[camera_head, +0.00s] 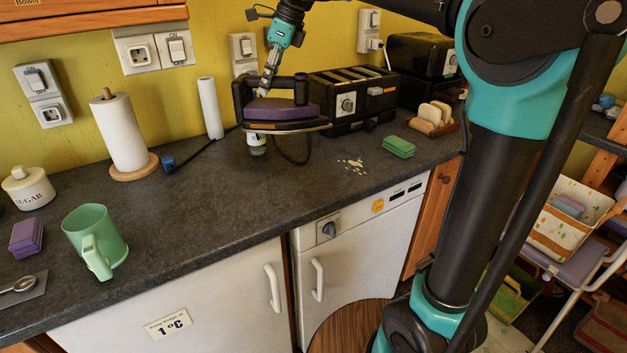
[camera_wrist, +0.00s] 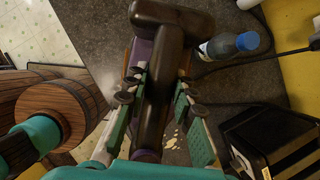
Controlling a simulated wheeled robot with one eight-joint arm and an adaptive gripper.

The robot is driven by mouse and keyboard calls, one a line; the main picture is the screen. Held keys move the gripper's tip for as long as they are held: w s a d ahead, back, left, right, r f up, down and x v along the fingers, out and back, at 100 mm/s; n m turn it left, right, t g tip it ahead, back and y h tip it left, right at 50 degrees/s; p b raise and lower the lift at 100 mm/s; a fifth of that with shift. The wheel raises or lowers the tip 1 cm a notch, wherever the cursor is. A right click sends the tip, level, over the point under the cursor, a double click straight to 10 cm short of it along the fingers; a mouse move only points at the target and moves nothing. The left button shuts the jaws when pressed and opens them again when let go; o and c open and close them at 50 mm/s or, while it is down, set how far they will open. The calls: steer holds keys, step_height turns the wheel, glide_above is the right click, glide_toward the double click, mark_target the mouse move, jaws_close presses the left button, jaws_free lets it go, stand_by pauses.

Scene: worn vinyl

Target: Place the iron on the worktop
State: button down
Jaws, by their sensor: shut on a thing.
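In the wrist view the dark handle (camera_wrist: 152,105) runs between the two fingers (camera_wrist: 155,98). The iron appears held above the dark worktop (camera_head: 225,205), roughly level. A dark cord hangs below it. The iron's underside and any gap beneath it are partly hidden.
A bottle (camera_wrist: 222,46) is close beside the iron and partly hidden behind it in the head view. The toaster (camera_head: 345,104), green sponge (camera_head: 398,147) and crumbs (camera_head: 352,165) are to the right. Paper towels (camera_head: 121,135) and a green mug (camera_head: 95,238) stand left. The middle worktop is clear.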

mark_target(311, 103)
steer(key=shift+m, duration=0.6)
steer(key=d+r, duration=0.1)
steer(key=d, duration=0.3)
steer(key=d+r, duration=0.1)
steer(key=d, duration=0.1)
steer(key=shift+w+r, duration=0.25)
steer(key=shift+r, duration=0.1)
step_height(311, 103, down, 20)
steer(key=shift+f, duration=0.1)
steer(key=c, duration=1.3)
jaws_free()
steer(key=v, duration=1.2)
steer(key=shift+s, duration=0.25)
